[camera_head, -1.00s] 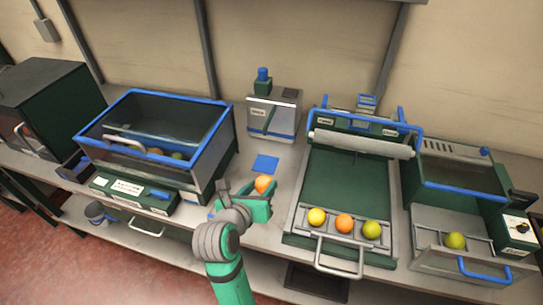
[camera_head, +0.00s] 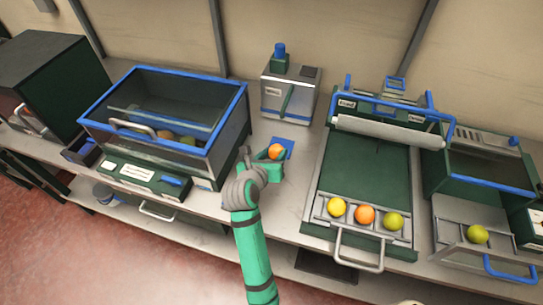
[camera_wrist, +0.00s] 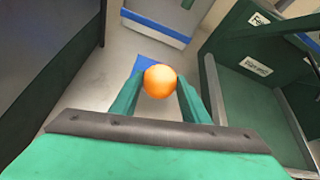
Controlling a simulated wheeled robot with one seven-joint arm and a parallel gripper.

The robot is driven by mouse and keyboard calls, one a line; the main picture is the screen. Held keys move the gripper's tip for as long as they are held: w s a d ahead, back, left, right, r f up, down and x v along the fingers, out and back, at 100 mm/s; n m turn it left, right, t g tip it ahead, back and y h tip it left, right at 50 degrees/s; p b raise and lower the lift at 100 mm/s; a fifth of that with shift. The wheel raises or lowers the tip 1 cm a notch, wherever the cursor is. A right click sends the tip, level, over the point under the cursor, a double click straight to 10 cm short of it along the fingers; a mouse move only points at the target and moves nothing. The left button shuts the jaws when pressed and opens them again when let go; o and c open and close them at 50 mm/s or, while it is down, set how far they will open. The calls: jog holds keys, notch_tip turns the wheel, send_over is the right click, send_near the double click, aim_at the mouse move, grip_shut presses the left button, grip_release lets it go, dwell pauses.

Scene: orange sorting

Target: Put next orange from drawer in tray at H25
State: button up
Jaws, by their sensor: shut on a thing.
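My gripper (camera_head: 270,163) is shut on an orange (camera_head: 275,151), held above the counter in front of the blue square (camera_head: 290,144). In the wrist view the orange (camera_wrist: 160,81) sits between the two green fingers, with the blue square (camera_wrist: 148,63) partly hidden behind it. A row with a yellow fruit (camera_head: 337,207), an orange fruit (camera_head: 365,215) and a green-yellow fruit (camera_head: 393,221) lies in the front tray (camera_head: 350,224) of the green machine. A green fruit (camera_head: 478,234) lies in the drawer (camera_head: 451,232) at the right. I cannot read an H25 label.
A blue-rimmed glass bin (camera_head: 233,101) with several fruits stands at the left, with a labelled green box (camera_head: 145,179) before it. A grey-green device (camera_head: 290,88) stands behind the blue square. Bare counter (camera_head: 300,184) lies between my gripper and the machine.

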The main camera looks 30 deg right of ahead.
jog(key=shift+w+d+f, duration=0.1)
jog(key=shift+w+f, duration=0.2)
jog(key=shift+f, duration=0.1)
jog(key=f, duration=0.3)
jog(key=shift+w+d+f, duration=0.1)
jog(key=shift+w+f, duration=0.05)
jog(key=shift+w, duration=0.05)
jog(key=shift+f, duration=0.1)
jog(key=o, duration=1.1)
jog(key=shift+f, duration=0.1)
jog(key=v, duration=1.2)
